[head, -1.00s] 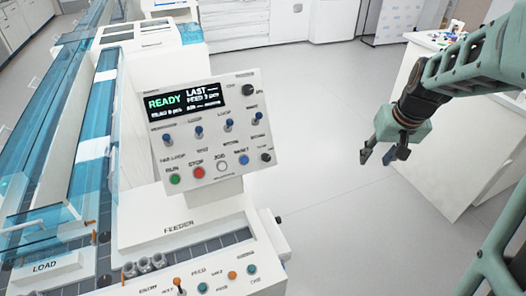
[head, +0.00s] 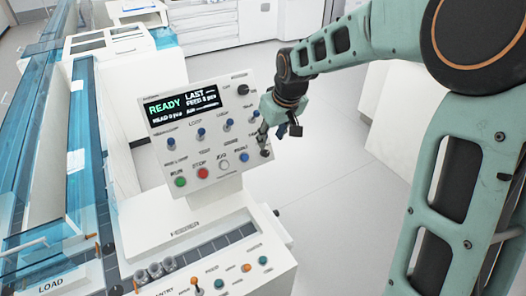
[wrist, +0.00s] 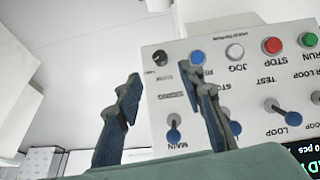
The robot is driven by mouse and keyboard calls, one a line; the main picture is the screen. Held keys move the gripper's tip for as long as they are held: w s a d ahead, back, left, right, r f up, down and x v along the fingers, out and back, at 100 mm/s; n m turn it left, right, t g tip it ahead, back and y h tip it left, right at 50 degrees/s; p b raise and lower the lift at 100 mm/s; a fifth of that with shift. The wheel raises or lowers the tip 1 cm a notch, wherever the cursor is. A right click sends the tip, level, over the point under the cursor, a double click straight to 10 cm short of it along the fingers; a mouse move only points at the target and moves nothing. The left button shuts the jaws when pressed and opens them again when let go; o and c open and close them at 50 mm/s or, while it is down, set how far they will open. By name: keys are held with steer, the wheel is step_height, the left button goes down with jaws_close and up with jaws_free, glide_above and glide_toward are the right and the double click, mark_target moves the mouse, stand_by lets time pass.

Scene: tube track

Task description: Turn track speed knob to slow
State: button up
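The white control panel (head: 205,130) has two black knobs. One knob (head: 243,89) is at its upper right and the other knob (head: 266,153) is at its lower right corner. The labels are too small to tell which sets track speed. My gripper (head: 278,134) is open and empty at the panel's right edge, just above the lower knob in the head view. In the wrist view, the panel is upside down and my gripper (wrist: 159,76) has its fingers spread. The lower black knob (wrist: 160,57) appears between and beyond the fingertips.
The panel has blue-tipped toggles (head: 201,133), a green button (head: 180,182), a red stop button (head: 203,174) and a lit READY display (head: 181,105). The feeder (head: 195,226) lies below, and a blue transparent-covered track (head: 85,165) runs along the left. The floor right of the panel is clear.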

mark_target(266, 152)
steer(key=x, duration=0.9)
steer(key=shift+a+f, duration=0.1)
jaws_close()
